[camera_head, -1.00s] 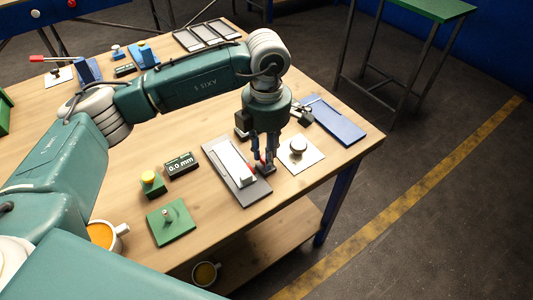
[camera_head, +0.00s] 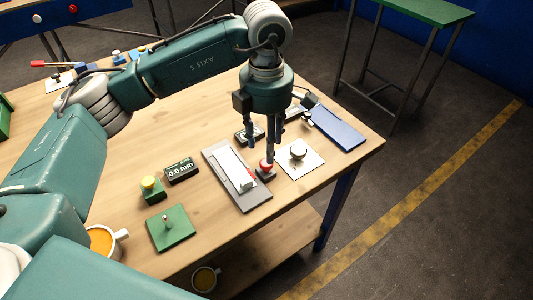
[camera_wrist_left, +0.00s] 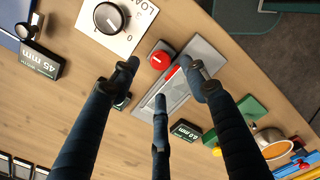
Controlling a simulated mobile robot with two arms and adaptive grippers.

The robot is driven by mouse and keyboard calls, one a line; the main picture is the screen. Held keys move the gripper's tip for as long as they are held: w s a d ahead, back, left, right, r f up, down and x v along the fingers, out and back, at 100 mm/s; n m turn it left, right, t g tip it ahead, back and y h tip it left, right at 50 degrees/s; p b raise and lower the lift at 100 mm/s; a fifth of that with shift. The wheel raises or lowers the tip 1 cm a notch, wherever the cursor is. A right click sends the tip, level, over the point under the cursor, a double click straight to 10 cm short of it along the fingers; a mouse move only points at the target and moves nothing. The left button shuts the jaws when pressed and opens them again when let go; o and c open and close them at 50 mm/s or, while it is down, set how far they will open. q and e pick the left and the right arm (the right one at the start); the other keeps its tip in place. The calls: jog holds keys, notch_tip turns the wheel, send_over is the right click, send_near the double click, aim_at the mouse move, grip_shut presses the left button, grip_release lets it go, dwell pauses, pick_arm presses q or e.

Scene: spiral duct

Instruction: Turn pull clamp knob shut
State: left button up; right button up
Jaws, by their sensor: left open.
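My left gripper (camera_head: 264,148) is open and empty, its fingers pointing down above the table. In the head view its fingers overlap the small red button (camera_head: 265,166) on a dark base; in the left wrist view the red button (camera_wrist_left: 159,60) shows clear between the spread fingertips (camera_wrist_left: 160,78). A round knob (camera_head: 298,149) on a white plate sits just right of the gripper; the left wrist view shows it as a black knob (camera_wrist_left: 109,18) with a white mark, beside partly visible lettering. I cannot tell which part is the pull clamp knob. My right gripper is not in view.
A grey slide plate (camera_head: 252,196) with a white bar lies left of the button. A blue plate (camera_head: 338,127), a 0.0 mm display (camera_head: 182,170), a yellow-topped green block (camera_head: 153,187) and a green plate (camera_head: 172,228) stand around. A 45 mm display (camera_wrist_left: 36,60) is also near.

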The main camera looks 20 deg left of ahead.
pick_arm(q)
notch_tip(320, 180, up, 6)
jog(key=shift+r, duration=0.1)
dwell(0.5)
